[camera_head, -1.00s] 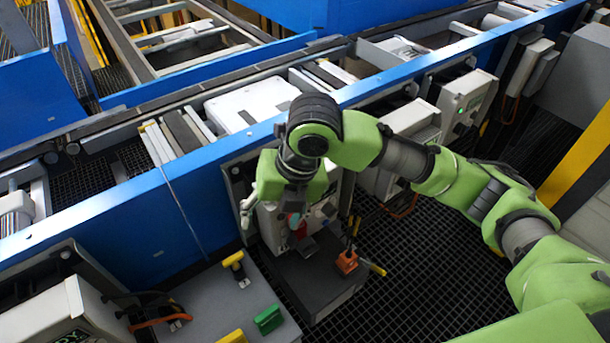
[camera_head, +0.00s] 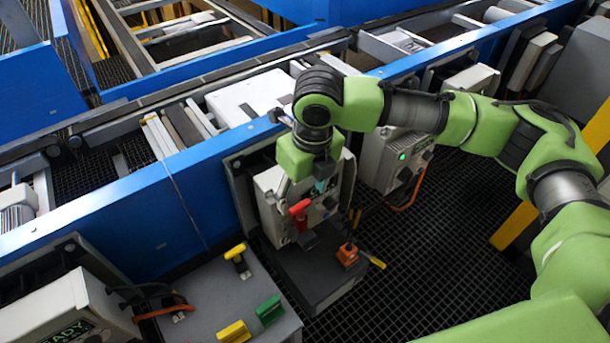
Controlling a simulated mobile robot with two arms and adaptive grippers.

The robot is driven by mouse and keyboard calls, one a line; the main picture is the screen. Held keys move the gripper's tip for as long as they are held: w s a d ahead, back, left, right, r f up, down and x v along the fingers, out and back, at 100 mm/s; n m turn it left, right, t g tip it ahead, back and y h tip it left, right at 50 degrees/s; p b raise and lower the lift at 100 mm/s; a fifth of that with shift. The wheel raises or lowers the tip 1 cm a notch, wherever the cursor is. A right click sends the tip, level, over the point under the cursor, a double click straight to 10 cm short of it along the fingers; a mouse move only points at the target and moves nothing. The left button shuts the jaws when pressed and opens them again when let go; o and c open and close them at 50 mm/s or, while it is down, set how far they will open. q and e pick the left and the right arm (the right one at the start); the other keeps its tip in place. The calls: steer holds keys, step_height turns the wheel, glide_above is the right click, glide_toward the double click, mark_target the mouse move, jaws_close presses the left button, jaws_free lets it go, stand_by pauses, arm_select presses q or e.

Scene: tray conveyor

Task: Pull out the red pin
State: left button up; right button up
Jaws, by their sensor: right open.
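The red pin (camera_head: 299,211) has a red handle and stands at the front of a light grey box (camera_head: 268,187) on the near side of the blue conveyor. Its lower end is hard to make out near a dark bracket. My right gripper (camera_head: 304,190) hangs from above, in front of the box and just over the red pin. It is open and nothing shows held in it. The fingers are small here, and I cannot tell whether one touches the pin. My left gripper is not in view.
A dark block (camera_head: 316,272) below the box carries an orange piece (camera_head: 347,255) and a yellow-handled tool (camera_head: 376,262). A grey table (camera_head: 215,290) at lower left bears yellow and green handles. The blue conveyor rail (camera_head: 130,220) runs behind. Dark grating floor lies right.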

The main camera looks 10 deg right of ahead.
mark_target(301, 205)
steer(key=shift+w+a+f+p, duration=0.1)
steer(key=shift+w+f, duration=0.05)
steer(key=shift+f, duration=0.9)
steer(key=shift+w+a+f+p, duration=0.1)
steer(key=shift+w+f, duration=0.05)
steer(key=shift+f, duration=0.9)
steer(key=shift+w+f+p, duration=0.1)
steer(key=shift+w+f, duration=0.05)
steer(key=shift+f, duration=0.9)
steer(key=c, duration=1.2)
steer(key=shift+r, duration=0.15)
steer(key=shift+r+p, duration=2.7)
steer(key=shift+p, duration=0.3)
